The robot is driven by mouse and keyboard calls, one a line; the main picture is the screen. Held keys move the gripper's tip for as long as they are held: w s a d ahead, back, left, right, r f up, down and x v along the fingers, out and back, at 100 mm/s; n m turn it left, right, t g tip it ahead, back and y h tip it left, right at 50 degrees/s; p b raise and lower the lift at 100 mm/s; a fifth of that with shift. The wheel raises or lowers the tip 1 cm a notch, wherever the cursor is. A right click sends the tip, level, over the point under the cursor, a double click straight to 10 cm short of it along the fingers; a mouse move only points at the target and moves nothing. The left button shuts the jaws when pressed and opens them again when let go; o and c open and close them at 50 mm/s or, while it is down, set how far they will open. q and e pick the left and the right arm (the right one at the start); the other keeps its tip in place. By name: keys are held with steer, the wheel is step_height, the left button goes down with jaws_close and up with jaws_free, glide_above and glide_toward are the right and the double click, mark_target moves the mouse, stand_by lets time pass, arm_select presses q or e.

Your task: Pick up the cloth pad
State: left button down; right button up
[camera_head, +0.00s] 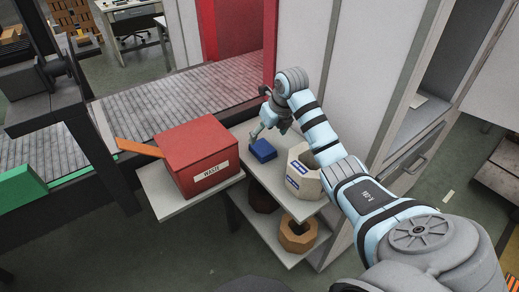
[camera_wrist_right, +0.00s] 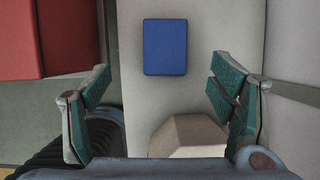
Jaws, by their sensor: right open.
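The cloth pad (camera_head: 263,151) is a small blue block-like piece lying on the upper shelf (camera_head: 245,136) of a light rack. In the right wrist view the blue pad (camera_wrist_right: 165,47) lies flat beyond the fingertips, between their lines. My right gripper (camera_head: 262,130) is above and just behind the pad in the head view, pointing down. In the right wrist view its two green-padded fingers (camera_wrist_right: 160,92) are wide apart with nothing between them. My left gripper does not show.
A red waste box (camera_head: 198,160) stands left of the pad on a grey ledge. A beige octagonal container (camera_head: 303,175) with blue labels stands right of the pad. Another octagonal piece (camera_head: 299,235) sits on the lower shelf. A pale wall panel (camera_head: 303,45) rises behind.

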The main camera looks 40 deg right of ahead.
mark_target(263, 147)
steer(key=x, duration=0.3)
steer(key=b+x, duration=0.1)
steer(key=x, duration=0.5)
steer(key=shift+s+d+b, duration=0.1)
steer(key=shift+d+b, duration=0.2)
steer(key=shift+d, duration=0.1)
steer(key=c, duration=1.3)
steer(key=shift+o, duration=0.2)
step_height(263, 147, up, 20)
steer(key=p, duration=0.3)
steer(key=o, duration=0.5)
steer(key=c, duration=0.4)
